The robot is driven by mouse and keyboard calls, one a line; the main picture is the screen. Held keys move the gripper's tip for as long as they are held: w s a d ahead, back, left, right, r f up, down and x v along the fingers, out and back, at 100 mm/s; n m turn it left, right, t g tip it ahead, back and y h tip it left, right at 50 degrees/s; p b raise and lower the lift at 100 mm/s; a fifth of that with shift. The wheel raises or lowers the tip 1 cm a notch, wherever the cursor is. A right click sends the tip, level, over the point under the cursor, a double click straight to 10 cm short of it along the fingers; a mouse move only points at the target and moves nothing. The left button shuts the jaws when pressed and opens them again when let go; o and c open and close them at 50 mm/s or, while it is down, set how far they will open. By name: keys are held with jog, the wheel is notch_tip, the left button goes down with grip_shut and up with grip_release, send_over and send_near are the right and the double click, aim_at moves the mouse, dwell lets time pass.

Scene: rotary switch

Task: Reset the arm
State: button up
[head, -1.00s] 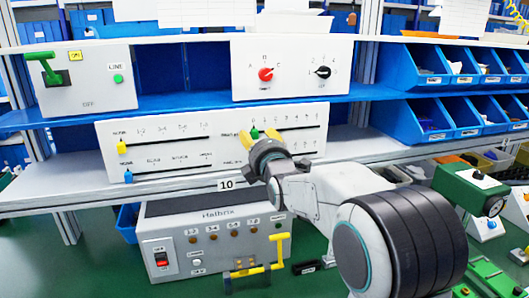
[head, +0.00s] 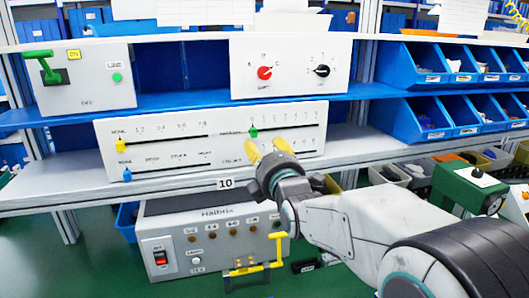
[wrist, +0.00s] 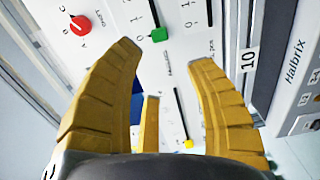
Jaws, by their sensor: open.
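My gripper (head: 268,150) has yellow fingers and is open and empty in front of the white slider panel (head: 150,162) on the middle shelf. In the wrist view the fingers (wrist: 165,95) stand apart, with the green slider knob (wrist: 159,35) beyond the gap between them and clear of both. The green knob also shows in the head view (head: 253,131), just above and left of the fingertips. My arm stretches from the lower right towards the panel.
Above is a panel with a red knob (head: 265,73) and a black knob (head: 322,71). A lever box (head: 85,80) stands at the left. Below is the Halbrix box (head: 208,240) with a yellow crank (head: 278,250). Blue bins (head: 415,70) fill the right.

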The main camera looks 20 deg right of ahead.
jog(key=s+f+m+g, duration=0.5)
jog(key=f+m, duration=0.1)
jog(key=f, duration=0.4)
jog(key=s+f+m+g, duration=0.45)
jog(key=f+m, duration=0.25)
jog(key=f, duration=0.3)
jog(key=s+f+m+g, duration=0.2)
jog(key=s+m+g, duration=0.1)
jog(key=s, duration=0.6)
jog(key=s+f+m+g, duration=0.2)
jog(key=s+g, duration=0.2)
jog(key=s, duration=0.5)
jog(key=s+r+t, duration=0.2)
jog(key=s+r, duration=0.1)
jog(key=s, duration=0.2)
jog(key=shift+s+r, duration=0.2)
jog(key=shift+r, duration=0.05)
